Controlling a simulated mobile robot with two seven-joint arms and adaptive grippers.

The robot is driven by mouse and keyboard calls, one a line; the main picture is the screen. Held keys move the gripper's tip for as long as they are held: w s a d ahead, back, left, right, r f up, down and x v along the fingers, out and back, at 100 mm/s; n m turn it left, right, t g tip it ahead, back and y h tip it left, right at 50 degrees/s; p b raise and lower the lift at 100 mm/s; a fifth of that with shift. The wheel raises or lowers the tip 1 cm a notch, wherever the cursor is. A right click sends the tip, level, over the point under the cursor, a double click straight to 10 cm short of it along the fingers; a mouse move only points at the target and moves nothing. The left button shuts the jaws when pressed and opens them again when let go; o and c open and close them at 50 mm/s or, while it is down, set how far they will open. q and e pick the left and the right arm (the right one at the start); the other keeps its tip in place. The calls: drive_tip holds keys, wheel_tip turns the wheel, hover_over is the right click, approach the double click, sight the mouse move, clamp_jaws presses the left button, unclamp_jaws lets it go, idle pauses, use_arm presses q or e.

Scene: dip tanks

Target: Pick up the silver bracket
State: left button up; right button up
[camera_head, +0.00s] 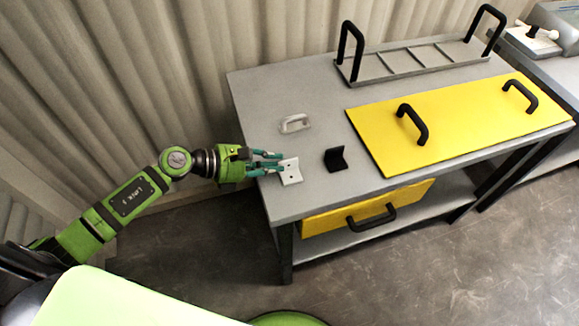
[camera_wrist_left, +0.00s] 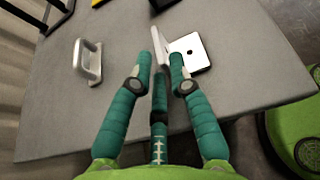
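The silver bracket (camera_head: 290,171) is a small light-coloured L-shaped piece on the grey table's left part. My left gripper (camera_head: 280,160) is at the bracket's left side in the head view. In the wrist view its teal fingers (camera_wrist_left: 161,62) are spread apart, with the bracket's upright flange just beyond and between the tips. I cannot tell if any finger touches it. My right gripper is not in view.
A black bracket (camera_head: 335,159) lies right of the silver one, and a light handle (camera_head: 294,123) lies behind it. A yellow panel with black handles (camera_head: 460,115) and a grey rack (camera_head: 415,60) fill the table's right and back. The table (camera_head: 270,92) is bare at back left.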

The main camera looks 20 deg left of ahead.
sight(287, 161)
use_arm(q)
drive_tip(key=x, duration=0.1)
drive_tip(key=p+x, duration=0.1)
drive_tip(key=x, duration=0.1)
drive_tip(key=shift+w+d+r, duration=0.2)
drive_tip(key=shift+d+r, duration=0.05)
drive_tip(key=shift+d, duration=0.2)
drive_tip(key=shift+w+d+f, duration=0.15)
drive_tip(key=shift+f, duration=0.05)
clamp_jaws()
drive_tip(key=shift+r, duration=0.1)
